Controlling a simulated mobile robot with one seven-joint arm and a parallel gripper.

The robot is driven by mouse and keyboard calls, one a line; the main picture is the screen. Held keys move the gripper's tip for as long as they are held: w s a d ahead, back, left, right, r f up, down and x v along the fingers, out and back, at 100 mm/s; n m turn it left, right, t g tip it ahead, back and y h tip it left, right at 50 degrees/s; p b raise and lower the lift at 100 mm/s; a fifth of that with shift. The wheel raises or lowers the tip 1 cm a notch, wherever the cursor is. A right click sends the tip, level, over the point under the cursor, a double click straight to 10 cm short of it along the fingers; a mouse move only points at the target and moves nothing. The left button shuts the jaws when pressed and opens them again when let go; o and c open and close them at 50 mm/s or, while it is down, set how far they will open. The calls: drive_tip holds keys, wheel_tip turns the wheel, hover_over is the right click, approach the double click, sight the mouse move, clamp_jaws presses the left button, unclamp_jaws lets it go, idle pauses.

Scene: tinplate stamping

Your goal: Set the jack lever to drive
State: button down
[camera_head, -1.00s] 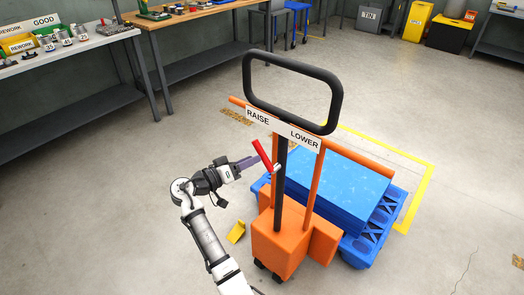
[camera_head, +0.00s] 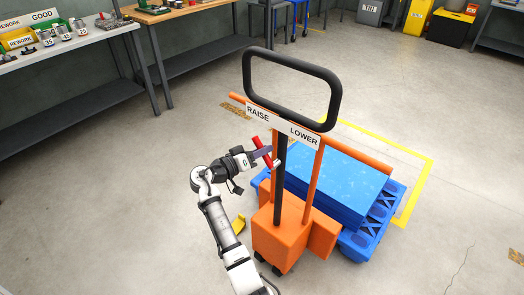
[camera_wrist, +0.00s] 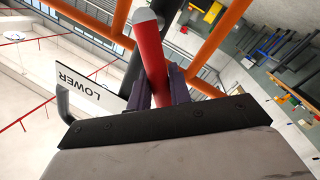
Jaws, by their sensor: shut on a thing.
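The jack lever (camera_head: 266,152) is a short red rod with a pale end, on the black post of an orange pallet jack (camera_head: 283,238). It tilts up to the left, its upper end below the word RAISE on the white RAISE/LOWER sign (camera_head: 283,124). My gripper (camera_head: 264,153) is shut on the lever from the left side. In the wrist view the red lever (camera_wrist: 151,55) stands between my two dark fingers (camera_wrist: 160,92), and the sign's LOWER end (camera_wrist: 85,85) shows to the left.
The jack's black loop handle (camera_head: 337,95) rises above the sign. A blue pallet (camera_head: 362,248) with blue sheets (camera_head: 335,180) sits behind the jack. Workbenches (camera_head: 75,50) stand at the back left. A yellow wedge (camera_head: 239,224) lies on the floor behind my arm.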

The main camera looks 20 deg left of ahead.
sight(279, 148)
drive_tip(key=shift+b, duration=0.4)
drive_tip(key=m+b, duration=0.1)
drive_tip(key=b, duration=0.1)
drive_tip(key=d+m+b, duration=0.1)
drive_tip(key=b, duration=0.1)
drive_tip(key=shift+s+r+y, duration=0.15)
drive_tip(key=shift+s+y, duration=0.05)
drive_tip(key=shift+y, duration=0.1)
drive_tip(key=m+b, duration=0.1)
drive_tip(key=d+m+b, duration=0.1)
drive_tip(key=b, duration=0.1)
drive_tip(key=r+m+y+b, duration=0.1)
drive_tip(key=shift+s+d+m+g, duration=0.3)
drive_tip(key=shift+s+d+g, duration=0.05)
drive_tip(key=shift+d+g, duration=0.05)
drive_tip(key=c, duration=1.3)
unclamp_jaws()
